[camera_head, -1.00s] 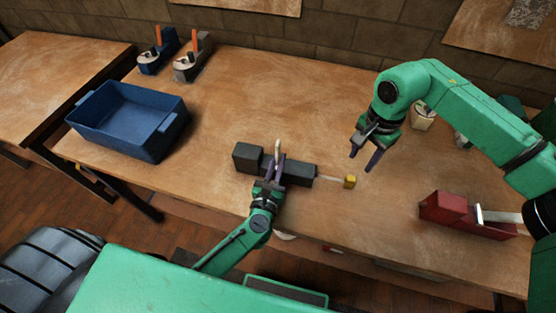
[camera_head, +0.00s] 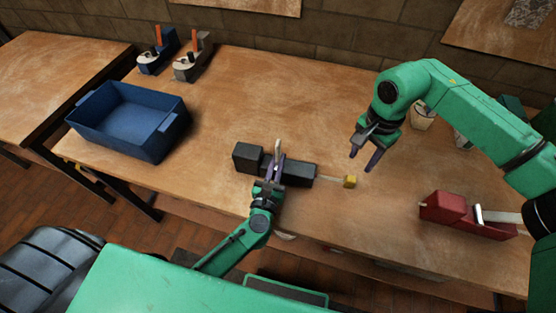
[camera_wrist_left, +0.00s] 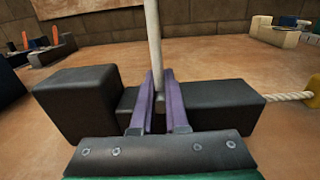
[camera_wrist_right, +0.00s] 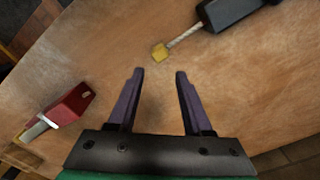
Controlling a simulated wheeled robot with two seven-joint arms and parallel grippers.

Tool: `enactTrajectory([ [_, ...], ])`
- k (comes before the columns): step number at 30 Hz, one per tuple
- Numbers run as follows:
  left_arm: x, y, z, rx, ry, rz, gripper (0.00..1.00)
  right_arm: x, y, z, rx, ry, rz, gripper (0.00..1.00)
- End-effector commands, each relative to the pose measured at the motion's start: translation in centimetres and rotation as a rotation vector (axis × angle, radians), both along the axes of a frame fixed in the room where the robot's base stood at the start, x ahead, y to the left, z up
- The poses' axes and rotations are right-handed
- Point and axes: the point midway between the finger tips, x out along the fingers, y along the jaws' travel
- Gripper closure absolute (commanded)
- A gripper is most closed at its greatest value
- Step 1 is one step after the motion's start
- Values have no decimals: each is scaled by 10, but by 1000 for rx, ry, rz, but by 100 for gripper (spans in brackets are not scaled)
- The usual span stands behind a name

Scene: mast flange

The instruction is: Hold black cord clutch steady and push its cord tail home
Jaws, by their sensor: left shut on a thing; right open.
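The black cord clutch (camera_head: 300,174) lies on the table near its front edge, with a larger block at its left end. It also fills the middle of the left wrist view (camera_wrist_left: 215,105). A pale upright post (camera_wrist_left: 153,40) rises from it. My left gripper (camera_head: 273,164) is shut at the clutch, its purple fingers on either side of the post. The cord tail (camera_head: 331,179) sticks out of the clutch's right end to a yellow tip (camera_head: 350,181). My right gripper (camera_head: 366,160) is open and empty above the table, apart from the tip, which shows beyond its fingers (camera_wrist_right: 160,52).
A blue bin (camera_head: 125,128) stands at the left. Blue (camera_head: 157,55) and grey (camera_head: 192,60) devices with orange levers stand at the back left. A red device (camera_head: 465,215) lies front right. Pale objects stand behind my right arm. The table's middle is clear.

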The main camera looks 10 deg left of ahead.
Motion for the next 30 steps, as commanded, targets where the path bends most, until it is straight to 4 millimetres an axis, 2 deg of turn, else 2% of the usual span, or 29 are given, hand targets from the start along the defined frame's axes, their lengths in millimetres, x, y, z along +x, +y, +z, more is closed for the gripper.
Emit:
enactTrajectory([
  [9,0,0,0,0,1,0,100,0,0,0,0,0,0,50],
  [10,0,0,0,0,1,0,100,0,0,0,0,0,0,38],
  [18,0,0,0,0,1,0,100,0,1,0,1,1,-25,38],
  [20,0,0,0,0,1,0,100,-1,2,1,2,1,-94,38],
  [27,0,0,0,0,1,0,100,-1,4,8,3,1,-665,38],
  [30,0,0,0,0,1,0,100,-1,1,9,1,2,-826,38],
])
